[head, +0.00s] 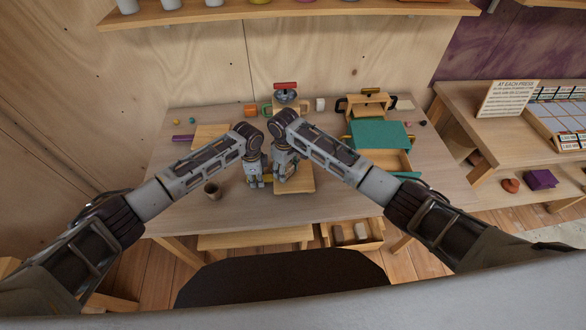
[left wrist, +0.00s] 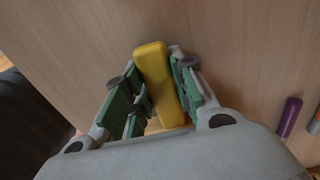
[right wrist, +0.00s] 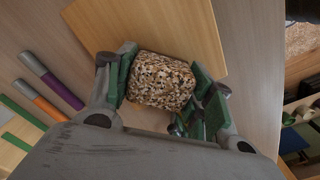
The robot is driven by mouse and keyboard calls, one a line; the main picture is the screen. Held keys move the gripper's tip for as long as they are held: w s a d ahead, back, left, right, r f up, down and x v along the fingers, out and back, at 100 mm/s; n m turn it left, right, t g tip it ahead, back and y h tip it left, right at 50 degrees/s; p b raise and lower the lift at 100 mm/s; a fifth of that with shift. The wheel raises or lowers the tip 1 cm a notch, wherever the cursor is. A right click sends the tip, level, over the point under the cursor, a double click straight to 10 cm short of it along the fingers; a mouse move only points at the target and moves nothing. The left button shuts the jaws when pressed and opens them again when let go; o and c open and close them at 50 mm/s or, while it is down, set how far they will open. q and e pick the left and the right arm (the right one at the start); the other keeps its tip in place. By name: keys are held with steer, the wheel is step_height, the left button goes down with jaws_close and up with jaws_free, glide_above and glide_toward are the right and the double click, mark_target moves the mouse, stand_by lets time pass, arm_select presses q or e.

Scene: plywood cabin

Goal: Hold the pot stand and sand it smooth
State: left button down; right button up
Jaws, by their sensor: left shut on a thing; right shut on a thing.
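My left gripper (head: 257,182) is shut on a long yellow block (left wrist: 158,80), seen between its fingers in the left wrist view. My right gripper (head: 285,176) is shut on a speckled black, white and tan block (right wrist: 160,80), seen in the right wrist view. A flat light-wood board (head: 302,182) lies on the table under and beside my right gripper; it also shows in the right wrist view (right wrist: 150,30). The two grippers are close side by side in the head view. I cannot tell which piece is the pot stand, nor whether the blocks touch anything below.
A teal board (head: 378,135) and a wooden tray are at the right. A red-topped device (head: 286,92) stands at the back. An open drawer (head: 352,234) juts from the front.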

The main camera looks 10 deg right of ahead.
steer(key=shift+a+r, duration=0.1)
steer(key=shift+r, duration=4.05)
arm_select(q)
steer(key=c, duration=1.1)
jaws_free()
steer(key=shift+r, duration=0.1)
step_height(320, 180, up, 12)
arm_select(e)
steer(key=shift+s+f, duration=0.1)
